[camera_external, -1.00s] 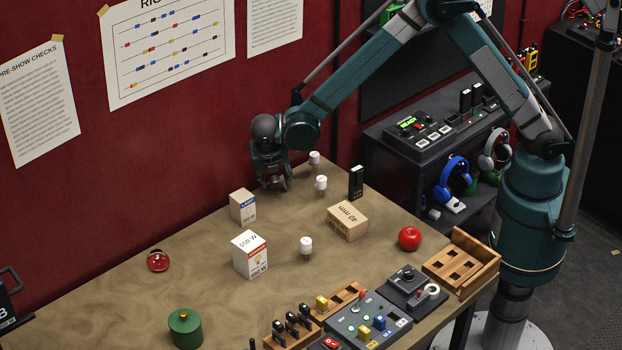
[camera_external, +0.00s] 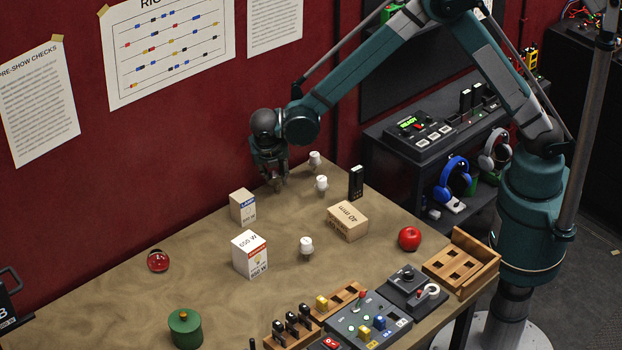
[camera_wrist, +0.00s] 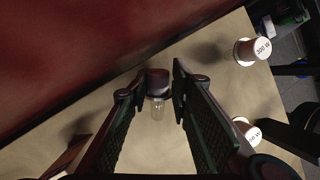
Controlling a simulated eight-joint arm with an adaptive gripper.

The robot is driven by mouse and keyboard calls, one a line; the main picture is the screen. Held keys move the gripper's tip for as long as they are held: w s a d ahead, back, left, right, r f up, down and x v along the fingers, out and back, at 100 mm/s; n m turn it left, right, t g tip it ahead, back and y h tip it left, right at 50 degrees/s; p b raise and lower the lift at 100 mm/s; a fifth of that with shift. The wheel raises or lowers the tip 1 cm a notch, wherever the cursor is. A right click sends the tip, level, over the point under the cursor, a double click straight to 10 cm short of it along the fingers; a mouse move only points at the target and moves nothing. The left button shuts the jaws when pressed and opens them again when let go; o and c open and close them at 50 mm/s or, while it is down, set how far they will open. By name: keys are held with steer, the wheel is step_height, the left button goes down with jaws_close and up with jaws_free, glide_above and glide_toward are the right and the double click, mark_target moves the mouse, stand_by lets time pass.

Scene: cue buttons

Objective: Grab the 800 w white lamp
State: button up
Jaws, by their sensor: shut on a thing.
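My gripper (camera_external: 278,183) is low over the far corner of the table. In the wrist view my gripper (camera_wrist: 158,88) is shut on a small lamp with a dark brownish base (camera_wrist: 157,106) and a clear glass bulb. Its wattage label does not show. Two white-based lamps stand to the right in the wrist view, apart from the fingers. One white lamp (camera_wrist: 254,50) has a label ending in "00 W", with an unclear first digit; the other white lamp (camera_wrist: 247,131) is partly hidden. In the external view white lamps stand at the back (camera_external: 314,160), beside it (camera_external: 321,184) and mid-table (camera_external: 306,246).
Control panels (camera_external: 370,318) and a wooden rack (camera_external: 462,262) line the near edge.

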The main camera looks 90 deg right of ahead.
mark_target(275, 174)
step_height(275, 174, up, 8)
steer(key=shift+r, duration=0.1)
stand_by(0.4)
